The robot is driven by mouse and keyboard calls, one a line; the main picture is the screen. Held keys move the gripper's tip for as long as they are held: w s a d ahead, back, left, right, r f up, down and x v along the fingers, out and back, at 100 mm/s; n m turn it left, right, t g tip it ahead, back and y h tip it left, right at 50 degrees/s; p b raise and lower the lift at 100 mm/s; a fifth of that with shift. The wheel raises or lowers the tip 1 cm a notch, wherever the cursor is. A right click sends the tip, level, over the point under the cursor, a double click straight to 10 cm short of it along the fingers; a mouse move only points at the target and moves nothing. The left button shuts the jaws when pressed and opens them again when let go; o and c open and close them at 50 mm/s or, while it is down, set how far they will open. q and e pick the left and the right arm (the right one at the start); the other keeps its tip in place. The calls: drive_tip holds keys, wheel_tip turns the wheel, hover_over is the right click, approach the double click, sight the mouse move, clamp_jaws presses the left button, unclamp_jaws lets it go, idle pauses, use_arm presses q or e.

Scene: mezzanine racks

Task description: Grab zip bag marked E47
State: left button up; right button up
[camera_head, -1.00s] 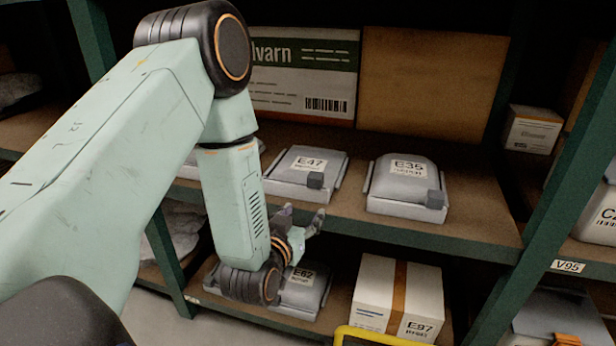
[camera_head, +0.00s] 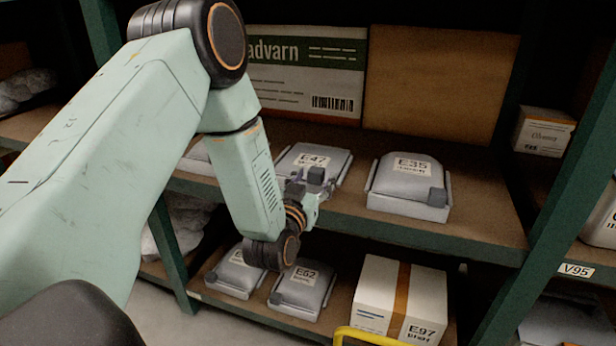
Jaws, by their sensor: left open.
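The grey zip bag marked E47 (camera_head: 318,160) lies on the upper shelf, left of a similar bag marked E35 (camera_head: 408,178). A dark grey block sits at its front. My left gripper (camera_head: 308,186) is open at the shelf's front edge, right in front of the E47 bag, and overlaps its lower front in the picture. Whether the fingers touch the bag or the block, I cannot tell. My forearm hides part of the bag's left side. My right gripper is not in view.
Below are the E62 bag (camera_head: 303,287), another grey bag (camera_head: 236,274) and the E97 box (camera_head: 400,300). Large cartons (camera_head: 437,85) stand behind the upper bags. A green upright (camera_head: 545,215) stands at right. A yellow bar (camera_head: 365,336) shows at the bottom.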

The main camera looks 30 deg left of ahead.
use_arm(q)
drive_tip(key=shift+x, duration=1.15)
drive_tip(key=shift+d, duration=0.1)
drive_tip(key=shift+c, duration=0.4)
clamp_jaws()
